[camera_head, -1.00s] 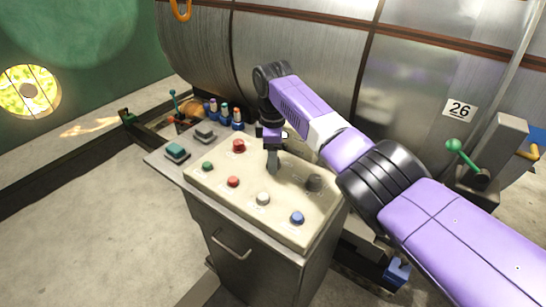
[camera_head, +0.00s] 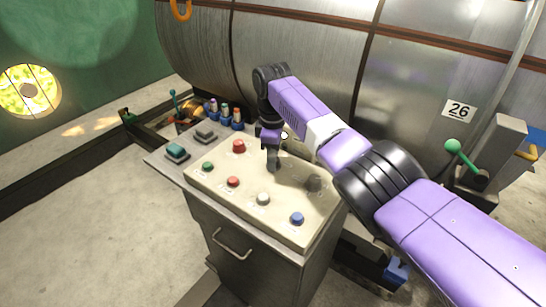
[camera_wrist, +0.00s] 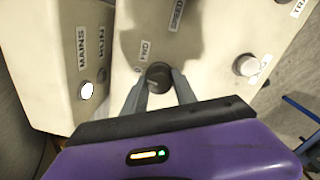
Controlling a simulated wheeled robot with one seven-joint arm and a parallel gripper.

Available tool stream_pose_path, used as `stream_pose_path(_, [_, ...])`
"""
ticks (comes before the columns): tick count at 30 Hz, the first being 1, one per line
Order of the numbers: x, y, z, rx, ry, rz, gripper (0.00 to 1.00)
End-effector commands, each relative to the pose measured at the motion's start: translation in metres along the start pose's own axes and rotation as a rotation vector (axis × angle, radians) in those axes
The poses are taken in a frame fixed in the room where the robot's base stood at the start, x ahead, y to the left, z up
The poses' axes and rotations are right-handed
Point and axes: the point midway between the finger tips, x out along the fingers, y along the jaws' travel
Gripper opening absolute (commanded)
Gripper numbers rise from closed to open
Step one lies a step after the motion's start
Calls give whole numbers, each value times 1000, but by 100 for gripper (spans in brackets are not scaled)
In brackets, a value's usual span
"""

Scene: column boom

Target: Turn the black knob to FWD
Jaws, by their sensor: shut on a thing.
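The black knob (camera_wrist: 158,74) sits on the cream control panel (camera_wrist: 205,82), close to a printed FWD label (camera_wrist: 146,50). In the wrist view, my gripper (camera_wrist: 159,80) has one grey finger on each side of the knob and is shut on it. I cannot make out a pointer mark on the knob. In the head view, my gripper (camera_head: 273,164) reaches down to the middle of the panel, and its fingers hide the knob there.
The panel has red (camera_head: 233,181), green (camera_head: 208,167), white (camera_head: 263,199) and blue (camera_head: 297,218) buttons around my gripper. A grey round control (camera_head: 314,183) stands at its right. A big metal cylinder (camera_head: 310,60) rises behind the console.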

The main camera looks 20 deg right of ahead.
Motion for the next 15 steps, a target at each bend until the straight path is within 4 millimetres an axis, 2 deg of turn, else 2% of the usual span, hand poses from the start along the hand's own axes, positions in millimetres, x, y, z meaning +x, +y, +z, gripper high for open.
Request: stream_pose_path(15, [-1,0,-2,417,-14,-1,0])
